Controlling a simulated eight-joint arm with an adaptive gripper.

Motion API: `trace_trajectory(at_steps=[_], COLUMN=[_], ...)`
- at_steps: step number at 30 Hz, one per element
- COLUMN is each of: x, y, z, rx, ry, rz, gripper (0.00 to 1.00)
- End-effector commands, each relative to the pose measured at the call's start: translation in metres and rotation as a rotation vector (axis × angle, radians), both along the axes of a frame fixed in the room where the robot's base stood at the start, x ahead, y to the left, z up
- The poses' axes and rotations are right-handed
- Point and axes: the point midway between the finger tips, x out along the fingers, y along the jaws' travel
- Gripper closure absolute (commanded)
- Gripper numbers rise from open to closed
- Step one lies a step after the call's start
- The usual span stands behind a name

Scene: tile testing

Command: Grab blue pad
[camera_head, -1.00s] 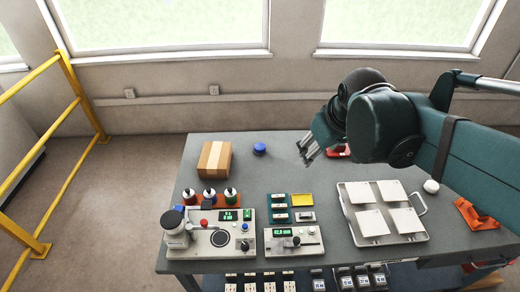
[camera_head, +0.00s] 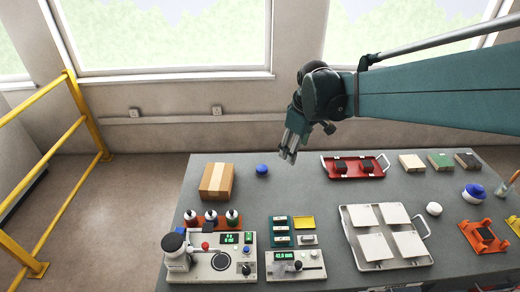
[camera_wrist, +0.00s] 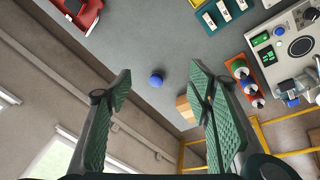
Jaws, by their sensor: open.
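The blue pad (camera_head: 262,169) is a small round blue thing on the grey table near its back edge, just right of a cardboard-brown box. It also shows in the wrist view (camera_wrist: 156,80), beyond and between the two fingers. My gripper (camera_head: 289,156) is above the table's back part, a little to the right of the blue pad in the head view. In the wrist view my gripper (camera_wrist: 160,95) has its green-padded fingers wide apart with nothing between them. It is apart from the pad.
The box (camera_head: 216,181) stands close left of the pad. Three bottles in an orange rack (camera_head: 208,228), a control device (camera_head: 205,265) and a tray of white tiles (camera_head: 349,232) lie nearer. The table between is clear.

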Motion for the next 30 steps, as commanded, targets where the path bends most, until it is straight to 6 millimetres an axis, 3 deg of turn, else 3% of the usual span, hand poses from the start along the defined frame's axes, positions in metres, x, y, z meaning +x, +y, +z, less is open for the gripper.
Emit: trace_trajectory(at_steps=[14,30], x=[0.071,0.14], y=[0.029,0.065], z=[-0.041,-0.109], rx=[-0.055,-0.101], ry=[0.081,0.17], rz=[0.208,0.448], gripper=[0.49,0.49])
